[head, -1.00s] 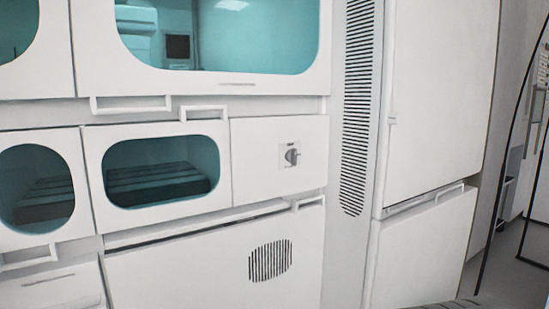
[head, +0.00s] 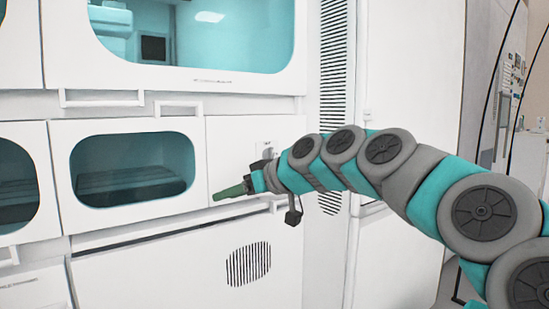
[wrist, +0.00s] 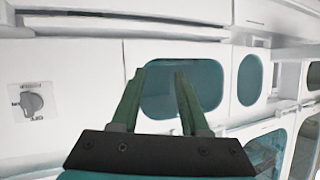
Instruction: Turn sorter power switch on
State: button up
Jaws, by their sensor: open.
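The power switch (wrist: 33,103) is a grey rotary knob on a small light plate with markings, set in a white panel at the left of the wrist view. The markings are too small to read surely. In the head view my arm covers most of the switch, and only part of its plate (head: 265,147) shows. My gripper (wrist: 160,66) is open and empty, with its two green fingers apart. It points toward the teal window, to the side of the switch and not touching it. In the head view my gripper (head: 216,196) reaches left in front of the white cabinet.
Teal-windowed cabinet doors (head: 130,168) lie left of the switch panel. Handles (head: 100,99) stick out along the cabinet rows. A slatted vent (head: 248,264) is below, and a tall vent strip (head: 334,60) is to the right.

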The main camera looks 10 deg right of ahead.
jog(key=w+d+r+t+b, duration=0.1)
jog(key=w+d+r+t, duration=0.25)
jog(key=w+d, duration=0.4)
jog(key=m+t+h+b, duration=0.1)
jog(key=m+t+h, duration=0.1)
jog(key=m+t, duration=0.15)
send_near(273, 150)
jog(key=shift+n, duration=0.45)
jog(key=shift+p+x, duration=0.35)
jog(key=shift+x, duration=2.5)
jog(key=shift+w+a, duration=0.25)
jog(key=shift+w, duration=0.35)
jog(key=shift+w+a+p, duration=0.35)
jog(key=shift+w+a, duration=0.1)
jog(key=shift+w, duration=0.15)
grip_shut()
